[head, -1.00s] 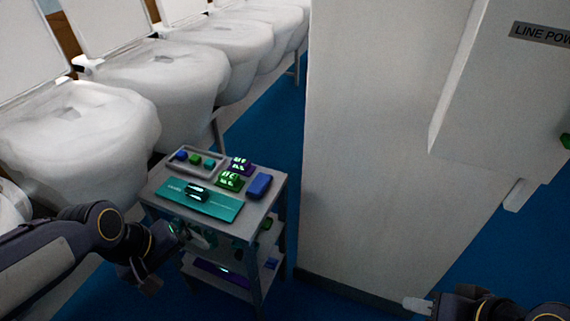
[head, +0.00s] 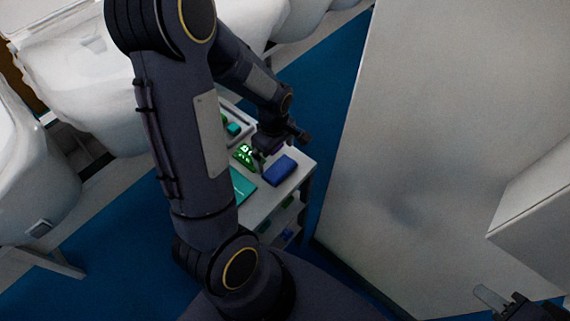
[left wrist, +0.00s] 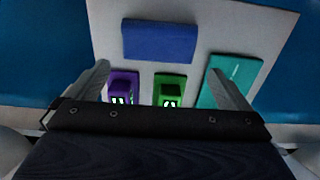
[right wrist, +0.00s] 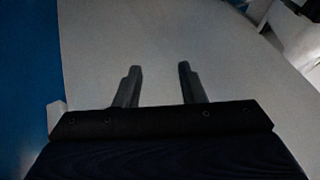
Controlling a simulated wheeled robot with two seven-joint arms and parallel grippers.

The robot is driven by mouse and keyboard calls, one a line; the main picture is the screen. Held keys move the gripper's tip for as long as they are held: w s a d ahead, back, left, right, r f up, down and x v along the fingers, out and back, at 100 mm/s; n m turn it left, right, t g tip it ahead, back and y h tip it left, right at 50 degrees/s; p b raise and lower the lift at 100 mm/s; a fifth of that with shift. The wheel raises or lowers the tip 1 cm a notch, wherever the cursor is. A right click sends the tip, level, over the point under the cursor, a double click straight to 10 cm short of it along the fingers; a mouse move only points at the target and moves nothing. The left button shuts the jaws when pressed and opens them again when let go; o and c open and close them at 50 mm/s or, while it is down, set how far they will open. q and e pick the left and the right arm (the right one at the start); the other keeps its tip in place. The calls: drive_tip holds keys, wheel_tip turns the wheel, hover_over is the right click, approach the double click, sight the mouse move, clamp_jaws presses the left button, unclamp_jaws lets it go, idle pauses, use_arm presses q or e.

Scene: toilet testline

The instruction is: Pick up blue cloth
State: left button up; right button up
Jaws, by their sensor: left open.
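The blue cloth (head: 281,170) is a folded, flat rectangle lying on the top of the grey cart (head: 256,211), near its right edge. It also shows in the left wrist view (left wrist: 158,42), beyond the fingertips. My left gripper (left wrist: 165,85) is open and empty above the cart top, with the cloth ahead of it and not between its fingers. In the head view the left arm hides much of the cart, and the left fingers are hard to make out. My right gripper (right wrist: 158,75) is open and empty in front of the pale cabinet, far from the cart.
A green device (left wrist: 170,90) and a purple device (left wrist: 122,88) sit on the cart near the left fingers. A teal mat (left wrist: 229,82) lies beside them. A tray with small blocks (head: 233,128) is partly hidden. A tall pale cabinet (head: 430,150) stands right of the cart.

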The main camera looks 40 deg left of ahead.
sight(276, 165)
use_arm(q)
wheel_tip(276, 165, down, 6)
drive_tip(key=shift+w+r+p, duration=0.15)
drive_tip(key=shift+r+p, duration=0.05)
drive_tip(key=shift+p, duration=0.2)
drive_tip(key=c, duration=0.7)
